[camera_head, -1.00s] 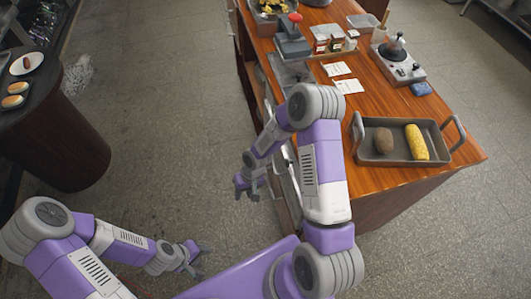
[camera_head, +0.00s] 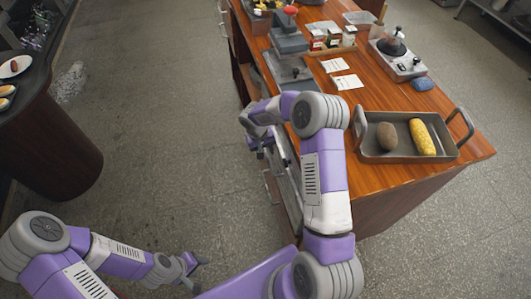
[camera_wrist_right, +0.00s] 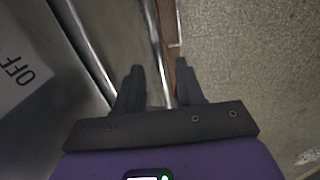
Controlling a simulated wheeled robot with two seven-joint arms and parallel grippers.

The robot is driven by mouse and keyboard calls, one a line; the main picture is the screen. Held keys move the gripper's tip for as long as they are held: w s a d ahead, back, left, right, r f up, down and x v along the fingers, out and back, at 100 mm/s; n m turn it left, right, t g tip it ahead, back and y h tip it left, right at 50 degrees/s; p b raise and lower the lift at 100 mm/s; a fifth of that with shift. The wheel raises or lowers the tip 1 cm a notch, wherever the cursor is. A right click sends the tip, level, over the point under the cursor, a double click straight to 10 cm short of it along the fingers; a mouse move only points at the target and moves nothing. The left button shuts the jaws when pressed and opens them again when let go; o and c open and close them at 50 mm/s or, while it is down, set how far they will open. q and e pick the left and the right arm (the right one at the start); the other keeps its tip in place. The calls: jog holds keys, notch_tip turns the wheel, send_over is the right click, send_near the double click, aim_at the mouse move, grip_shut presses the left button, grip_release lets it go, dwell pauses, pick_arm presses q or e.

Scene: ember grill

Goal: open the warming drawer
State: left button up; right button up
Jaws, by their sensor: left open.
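The warming drawer is not clearly identifiable; a steel front (camera_head: 290,190) shows on the left side of the wooden counter, partly hidden by my right arm. My right gripper (camera_head: 258,147) is beside this side of the counter. My left gripper (camera_head: 192,270) is open and empty above the floor.
The wooden counter (camera_head: 375,115) holds a grey tray (camera_head: 365,157) with a brown potato-like item and corn, a burner (camera_head: 397,60), cards and spice boxes. A dark round-ended counter (camera_head: 50,150) stands at left. The floor between is clear.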

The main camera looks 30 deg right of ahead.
jog(key=shift+d+f, duration=0.1)
jog(key=shift+f, duration=0.35)
jog(key=shift+c, duration=0.5)
grip_shut()
